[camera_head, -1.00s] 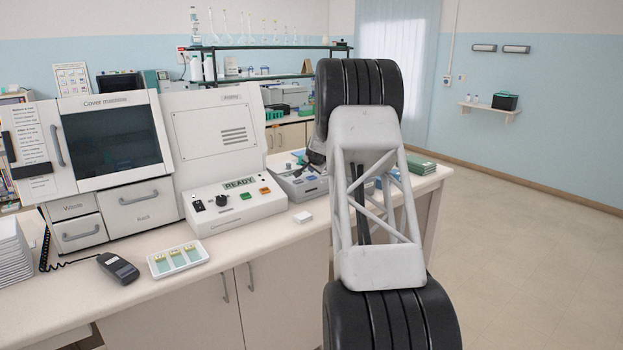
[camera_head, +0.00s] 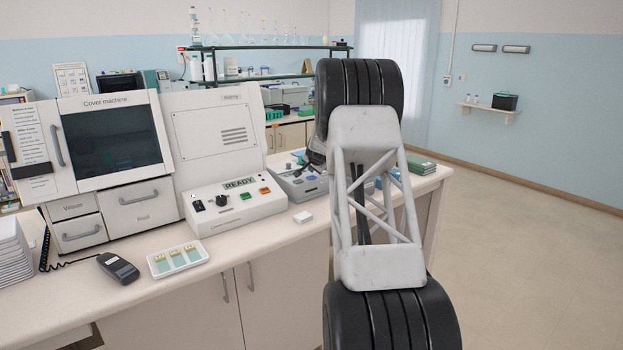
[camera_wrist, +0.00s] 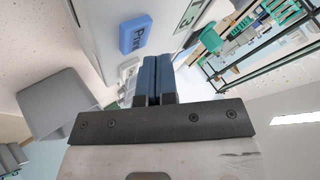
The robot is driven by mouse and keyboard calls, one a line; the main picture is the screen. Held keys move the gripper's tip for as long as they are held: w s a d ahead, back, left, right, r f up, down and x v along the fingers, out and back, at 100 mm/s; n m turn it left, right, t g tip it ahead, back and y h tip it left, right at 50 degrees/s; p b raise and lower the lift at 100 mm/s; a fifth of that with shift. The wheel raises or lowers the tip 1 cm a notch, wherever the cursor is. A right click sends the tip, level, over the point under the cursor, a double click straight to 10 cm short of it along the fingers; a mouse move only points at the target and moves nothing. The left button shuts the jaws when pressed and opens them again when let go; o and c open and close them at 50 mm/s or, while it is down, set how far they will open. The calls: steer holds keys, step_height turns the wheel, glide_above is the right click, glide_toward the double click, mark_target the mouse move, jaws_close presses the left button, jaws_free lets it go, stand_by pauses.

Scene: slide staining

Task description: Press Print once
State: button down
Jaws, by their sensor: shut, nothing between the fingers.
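The blue Print button (camera_wrist: 137,35) shows in the wrist view on a pale panel, just up and left of my fingertips. My gripper (camera_wrist: 157,62) is shut and empty, its two blue-grey fingers side by side. The fingertips appear beside the button, not over its face; the gap in depth is hard to judge. In the head view, my gripper (camera_head: 304,163) is small and dark above the grey control box (camera_head: 290,187) at the back right of the counter. My arm hides part of that box, and I cannot pick out the Print button there.
A staining panel reading READY (camera_head: 238,184) with several buttons and a knob stands left of the box. A small white block (camera_head: 303,217) lies in front. Green stacked boxes (camera_head: 420,165) sit to the right. A slide tray (camera_head: 178,258) and a handset (camera_head: 118,268) lie further left.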

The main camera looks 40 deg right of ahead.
mark_target(313, 177)
steer(key=shift+f, duration=0.75)
stand_by(1.3)
steer(key=shift+r, duration=0.75)
steer(key=shift+r, duration=0.1)
steer(key=shift+r, duration=2.4)
